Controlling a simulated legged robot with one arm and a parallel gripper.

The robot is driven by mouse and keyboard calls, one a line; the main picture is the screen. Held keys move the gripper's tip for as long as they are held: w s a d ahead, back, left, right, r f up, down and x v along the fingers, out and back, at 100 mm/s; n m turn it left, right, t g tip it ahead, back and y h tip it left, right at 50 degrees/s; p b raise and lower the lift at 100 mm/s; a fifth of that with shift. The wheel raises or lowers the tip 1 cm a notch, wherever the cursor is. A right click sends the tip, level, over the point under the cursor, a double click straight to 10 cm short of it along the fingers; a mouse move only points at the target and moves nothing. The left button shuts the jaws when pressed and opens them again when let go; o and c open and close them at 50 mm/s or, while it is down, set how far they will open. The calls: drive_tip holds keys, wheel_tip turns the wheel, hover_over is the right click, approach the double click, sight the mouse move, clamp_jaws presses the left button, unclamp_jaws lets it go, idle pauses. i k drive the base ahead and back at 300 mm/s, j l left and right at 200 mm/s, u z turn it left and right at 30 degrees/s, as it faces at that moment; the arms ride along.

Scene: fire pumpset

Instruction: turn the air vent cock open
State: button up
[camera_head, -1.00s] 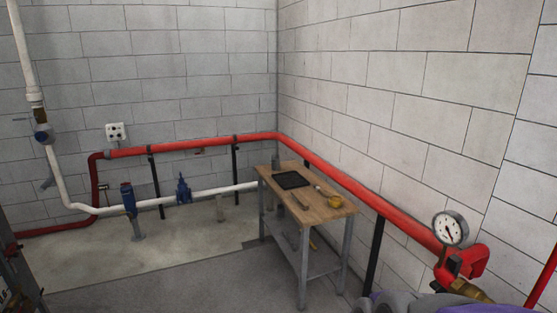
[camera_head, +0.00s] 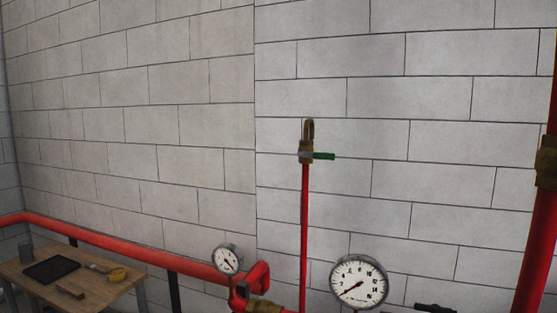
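A brass cock (camera_head: 306,151) with a green lever (camera_head: 324,156) sits on top of a thin red vertical pipe (camera_head: 304,225) in front of the block wall. It looks like the air vent cock. Its lever points sideways to the right, across the pipe. A brass bent spout (camera_head: 309,130) curves over above it. My gripper is not in view.
A red pipe (camera_head: 140,254) runs along the wall. A small gauge (camera_head: 226,259) and larger gauge (camera_head: 358,282) flank the vertical pipe. A thick red pipe (camera_head: 537,240) rises at right.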

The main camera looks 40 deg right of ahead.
sight(325, 155)
drive_tip(key=z, duration=1.55)
